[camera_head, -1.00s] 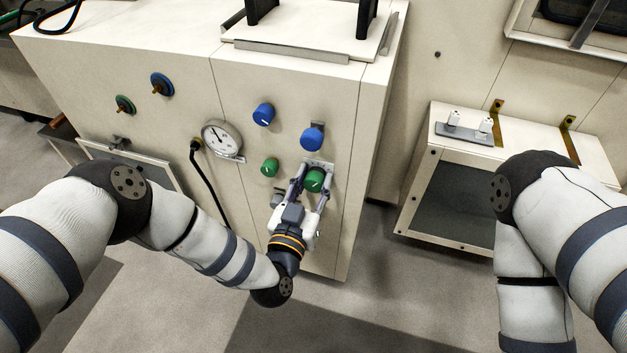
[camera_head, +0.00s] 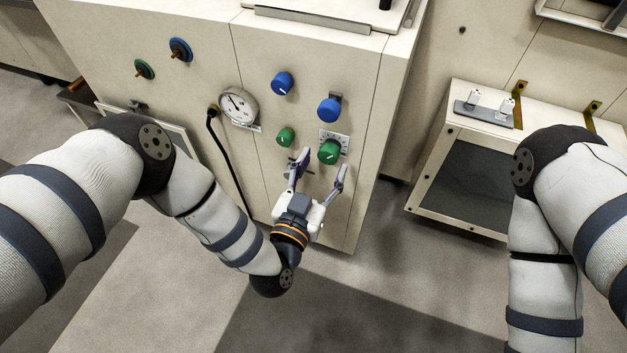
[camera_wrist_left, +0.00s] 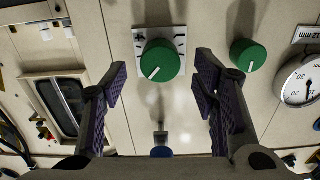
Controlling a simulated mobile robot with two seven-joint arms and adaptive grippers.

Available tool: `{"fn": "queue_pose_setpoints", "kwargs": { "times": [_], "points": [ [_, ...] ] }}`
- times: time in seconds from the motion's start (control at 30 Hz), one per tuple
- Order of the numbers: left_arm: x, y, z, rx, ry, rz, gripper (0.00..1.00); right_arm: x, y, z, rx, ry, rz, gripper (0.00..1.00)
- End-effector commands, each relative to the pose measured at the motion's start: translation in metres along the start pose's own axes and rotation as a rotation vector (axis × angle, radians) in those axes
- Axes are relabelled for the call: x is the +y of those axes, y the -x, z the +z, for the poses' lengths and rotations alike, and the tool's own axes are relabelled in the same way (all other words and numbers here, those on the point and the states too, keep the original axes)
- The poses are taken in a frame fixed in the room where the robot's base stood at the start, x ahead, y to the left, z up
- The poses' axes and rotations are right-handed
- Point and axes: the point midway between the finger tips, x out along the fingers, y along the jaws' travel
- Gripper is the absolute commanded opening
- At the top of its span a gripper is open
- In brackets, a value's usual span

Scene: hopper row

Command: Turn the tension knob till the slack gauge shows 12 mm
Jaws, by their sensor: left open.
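A round green knob (camera_head: 329,151) with a white pointer line sits on a white scale plate on the cream cabinet front. It also shows in the left wrist view (camera_wrist_left: 160,61), beyond and between the fingers. My left gripper (camera_head: 322,164) is open and empty, a little below the knob and apart from it. The white dial gauge (camera_head: 238,105) is to the left of the knobs. In the left wrist view the gauge (camera_wrist_left: 300,82) is cut by the right edge, with a "12 mm" label beside it. Its exact reading is too small to tell. My right gripper is not in view.
A smaller green knob (camera_head: 285,137) and two blue knobs (camera_head: 283,83) (camera_head: 329,109) are close by. A low cabinet (camera_head: 470,170) stands at the right. Floor in front is clear.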

Motion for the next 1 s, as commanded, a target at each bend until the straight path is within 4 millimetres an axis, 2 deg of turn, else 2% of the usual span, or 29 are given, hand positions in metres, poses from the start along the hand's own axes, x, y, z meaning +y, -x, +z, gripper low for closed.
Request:
{"fn": "queue_pose_setpoints", "kwargs": {
  "times": [0.1,0.2,0.33,0.47,1.0],
  "points": [
    [0.0,0.034,0.002,-0.006,0.0,0.001,0.54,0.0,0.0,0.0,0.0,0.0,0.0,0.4],
    [0.0,0.056,0.001,-0.005,0.001,0.0,0.54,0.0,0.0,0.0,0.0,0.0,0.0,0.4],
    [0.0,0.073,0.0,-0.002,-0.001,-0.001,0.54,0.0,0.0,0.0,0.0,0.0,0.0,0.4],
    [0.0,0.079,0.0,-0.001,-0.001,-0.001,0.54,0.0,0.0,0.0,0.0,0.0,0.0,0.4],
    [0.0,0.078,0.0,-0.001,-0.001,-0.001,0.54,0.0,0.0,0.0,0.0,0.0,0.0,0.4]
  ]
}}
